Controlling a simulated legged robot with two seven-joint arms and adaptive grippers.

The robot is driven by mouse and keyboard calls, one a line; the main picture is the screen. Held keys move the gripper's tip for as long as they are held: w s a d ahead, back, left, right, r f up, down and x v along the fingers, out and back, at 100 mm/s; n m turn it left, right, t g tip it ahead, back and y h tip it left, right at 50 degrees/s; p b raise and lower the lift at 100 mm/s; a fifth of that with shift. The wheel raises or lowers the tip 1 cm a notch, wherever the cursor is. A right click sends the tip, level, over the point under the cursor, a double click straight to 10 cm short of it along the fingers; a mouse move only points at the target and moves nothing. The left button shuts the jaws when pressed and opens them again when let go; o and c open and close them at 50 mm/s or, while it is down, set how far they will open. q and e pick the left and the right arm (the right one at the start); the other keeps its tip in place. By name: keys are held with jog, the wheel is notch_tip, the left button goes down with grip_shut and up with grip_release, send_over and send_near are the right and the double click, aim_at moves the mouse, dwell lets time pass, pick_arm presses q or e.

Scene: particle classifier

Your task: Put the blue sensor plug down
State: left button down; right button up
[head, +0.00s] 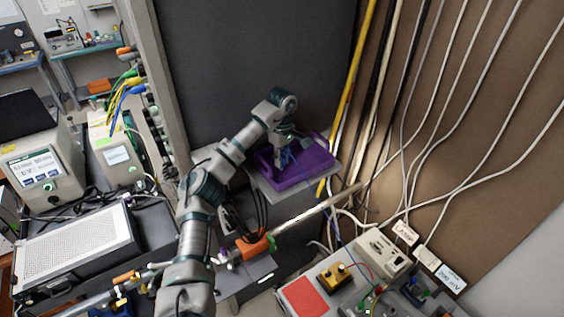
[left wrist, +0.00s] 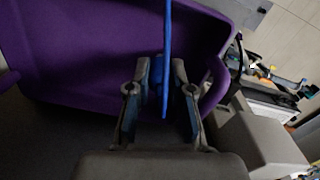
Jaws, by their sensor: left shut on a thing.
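My left gripper (head: 285,157) reaches down over a purple tray (head: 318,163) on a small grey shelf. The left wrist view shows its two fingers (left wrist: 160,68) shut on the blue sensor plug (left wrist: 157,78). A blue cable (left wrist: 168,28) runs up from the plug across that view. The plug is over the inside of the purple tray (left wrist: 75,55); I cannot tell whether it touches the tray's floor. In the head view the plug is too small and covered to make out clearly. My right gripper is not in view.
A dark panel (head: 235,60) stands behind the tray. Yellow and pale cables (head: 362,80) hang close to its right side. A pale rod with an orange clamp (head: 254,247) crosses in front. Instruments stand at left and a connector box (head: 380,255) at lower right.

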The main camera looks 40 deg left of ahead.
pick_arm(q)
jog(key=shift+d+f, duration=0.1)
jog(key=shift+f, duration=0.5)
jog(key=shift+w+d+f, duration=0.1)
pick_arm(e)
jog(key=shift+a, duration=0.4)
pick_arm(q)
jog(key=shift+f, duration=0.25)
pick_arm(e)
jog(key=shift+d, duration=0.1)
pick_arm(q)
jog(key=c, duration=1)
grip_release()
jog(key=shift+c, duration=0.2)
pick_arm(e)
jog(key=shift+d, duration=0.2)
